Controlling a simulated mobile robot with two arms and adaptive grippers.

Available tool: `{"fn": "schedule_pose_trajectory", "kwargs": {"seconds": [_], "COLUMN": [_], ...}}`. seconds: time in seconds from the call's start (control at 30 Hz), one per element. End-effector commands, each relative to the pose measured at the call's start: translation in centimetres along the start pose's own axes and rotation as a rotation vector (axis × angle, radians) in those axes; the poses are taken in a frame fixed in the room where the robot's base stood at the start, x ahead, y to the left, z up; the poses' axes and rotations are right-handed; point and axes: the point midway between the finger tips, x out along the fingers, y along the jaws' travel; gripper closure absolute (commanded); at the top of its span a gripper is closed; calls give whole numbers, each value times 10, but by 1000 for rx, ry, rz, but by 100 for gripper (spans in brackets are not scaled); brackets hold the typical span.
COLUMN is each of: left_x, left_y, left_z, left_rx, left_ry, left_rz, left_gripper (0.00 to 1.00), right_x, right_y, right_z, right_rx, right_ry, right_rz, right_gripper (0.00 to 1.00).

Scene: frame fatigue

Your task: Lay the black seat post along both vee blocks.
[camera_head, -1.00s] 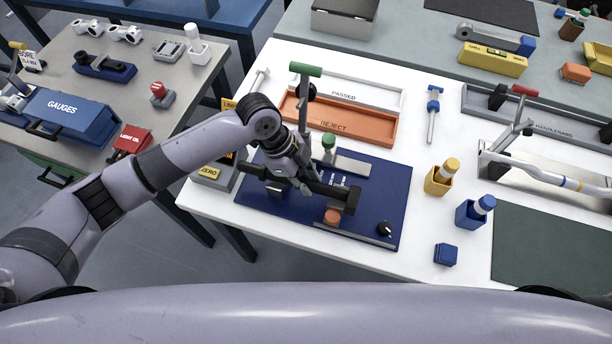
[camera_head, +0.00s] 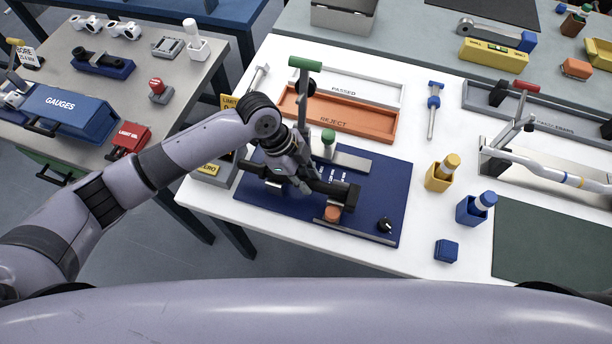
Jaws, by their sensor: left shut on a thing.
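My left gripper (camera_head: 301,183) reaches in from the left and is shut on the black seat post (camera_head: 325,186). The post runs left to right, low over the blue fixture plate (camera_head: 385,190) on the white bench. Its right end is at a dark block-like shape (camera_head: 352,197); I cannot tell whether this is the post's head or a vee block. The vee blocks cannot be made out clearly, as the post and gripper cover that area. Whether the post touches them cannot be told. My right gripper is not in view.
The plate also bears a green-handled upright clamp (camera_head: 304,64), an orange round pad (camera_head: 332,214) and a black knob (camera_head: 384,225). The orange REJECT tray (camera_head: 365,124) lies behind it. Yellow (camera_head: 440,178) and blue (camera_head: 471,211) holders stand to the right.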

Motion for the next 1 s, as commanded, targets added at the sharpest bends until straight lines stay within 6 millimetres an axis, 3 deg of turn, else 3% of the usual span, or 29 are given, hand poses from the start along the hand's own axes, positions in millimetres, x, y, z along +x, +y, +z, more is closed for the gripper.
{"fn": "schedule_pose_trajectory", "kwargs": {"seconds": [0.27,0.3,0.6,1.0], "left_x": [6,5,5,-1], "left_y": [0,0,0,0], "left_z": [3,2,2,3], "left_rx": [0,0,0,0], "left_ry": [-1,-1,-1,-1], "left_rz": [0,-1,-1,-2], "left_gripper": [100,76,56,55], "right_x": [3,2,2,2], "right_y": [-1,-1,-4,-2], "right_z": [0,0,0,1], "right_rx": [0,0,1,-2], "right_ry": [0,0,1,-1], "right_rz": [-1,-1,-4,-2], "right_gripper": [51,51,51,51]}}
